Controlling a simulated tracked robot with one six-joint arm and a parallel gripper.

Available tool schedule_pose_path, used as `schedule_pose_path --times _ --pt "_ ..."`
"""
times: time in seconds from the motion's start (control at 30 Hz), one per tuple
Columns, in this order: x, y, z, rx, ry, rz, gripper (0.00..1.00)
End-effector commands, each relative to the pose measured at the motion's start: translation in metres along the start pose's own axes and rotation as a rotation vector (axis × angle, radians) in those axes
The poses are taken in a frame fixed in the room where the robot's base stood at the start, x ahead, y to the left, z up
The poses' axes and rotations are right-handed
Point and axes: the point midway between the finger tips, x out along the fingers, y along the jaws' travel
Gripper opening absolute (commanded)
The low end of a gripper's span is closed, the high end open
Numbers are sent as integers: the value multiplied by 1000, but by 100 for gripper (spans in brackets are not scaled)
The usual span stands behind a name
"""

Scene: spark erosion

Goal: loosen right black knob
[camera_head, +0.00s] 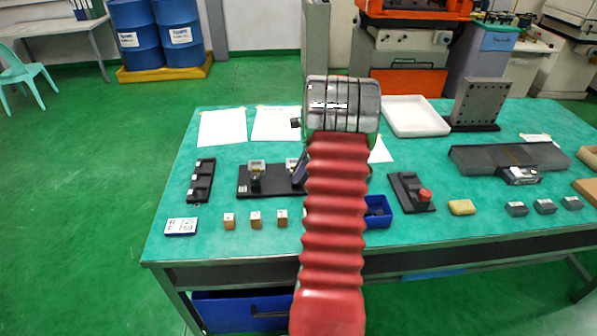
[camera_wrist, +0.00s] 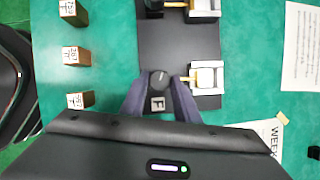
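The right black knob (camera_wrist: 160,78) is a small round knob on the dark fixture plate (camera_wrist: 178,45) in the wrist view, beside a white and metal clamp (camera_wrist: 206,78). A square tag marked F (camera_wrist: 158,104) lies beside it. My gripper (camera_wrist: 159,79) has one finger on each side of this knob. A narrow gap shows at the left finger; contact at the right finger is unclear. The other black knob (camera_wrist: 153,5) is at the top edge beside a second clamp (camera_wrist: 202,8). In the head view my arm covers the right end of the fixture plate (camera_head: 272,190).
Several wooden blocks (camera_head: 255,219) stand along the table's front. A blue bin (camera_head: 378,222) and a red button box (camera_head: 412,192) are right of my arm. Paper sheets (camera_head: 222,127) and a white tray (camera_head: 415,116) lie at the back. A black holder (camera_head: 202,181) lies left.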

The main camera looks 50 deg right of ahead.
Motion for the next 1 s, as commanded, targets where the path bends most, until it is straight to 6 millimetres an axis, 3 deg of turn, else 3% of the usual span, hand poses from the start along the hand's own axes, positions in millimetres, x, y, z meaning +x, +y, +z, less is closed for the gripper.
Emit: schedule_pose_path --times 0.33,0.67,1.0 --pt "0 0 0 0 0 -1 4" --pt "0 -1 0 -29 0 11 4" --pt "0 -3 0 -190 1 76 4"
